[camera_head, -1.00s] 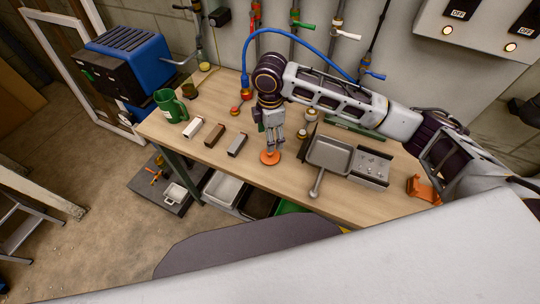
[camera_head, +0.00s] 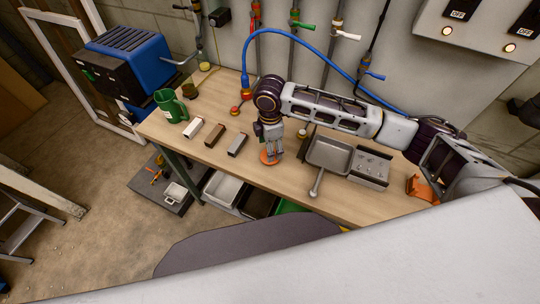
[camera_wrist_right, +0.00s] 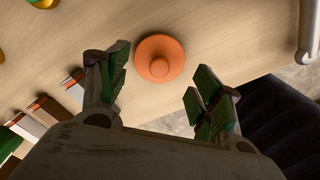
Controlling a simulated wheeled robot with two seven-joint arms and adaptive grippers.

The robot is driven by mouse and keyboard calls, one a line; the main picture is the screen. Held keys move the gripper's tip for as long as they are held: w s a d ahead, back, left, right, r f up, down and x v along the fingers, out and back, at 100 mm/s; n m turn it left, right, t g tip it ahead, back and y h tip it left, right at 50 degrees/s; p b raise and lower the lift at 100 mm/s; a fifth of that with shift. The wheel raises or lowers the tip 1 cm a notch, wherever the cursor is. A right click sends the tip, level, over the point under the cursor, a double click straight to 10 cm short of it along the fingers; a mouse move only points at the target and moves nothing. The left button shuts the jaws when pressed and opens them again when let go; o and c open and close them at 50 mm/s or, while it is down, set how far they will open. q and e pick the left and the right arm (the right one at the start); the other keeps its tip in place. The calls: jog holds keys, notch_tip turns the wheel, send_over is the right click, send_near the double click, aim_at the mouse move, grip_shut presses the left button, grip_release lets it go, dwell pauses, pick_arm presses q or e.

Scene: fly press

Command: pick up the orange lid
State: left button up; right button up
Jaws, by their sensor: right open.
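The orange lid (camera_head: 268,158) lies on the wooden workbench near its front edge, partly hidden behind my right gripper in the head view. In the right wrist view the round orange lid (camera_wrist_right: 159,58) shows whole, with a knob in its middle. My right gripper (camera_head: 271,156) points down just over the lid. In the wrist view its two green-padded fingers (camera_wrist_right: 158,88) are spread wide, with nothing between them. The lid appears between and beyond the fingertips, apart from both. My left gripper is not in view.
A red button (camera_head: 234,111) sits behind. Bare bench surrounds the lid.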

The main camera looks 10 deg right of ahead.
jog(key=shift+f+p, duration=0.3)
jog(key=shift+f, duration=1.95)
jog(key=c, duration=0.5)
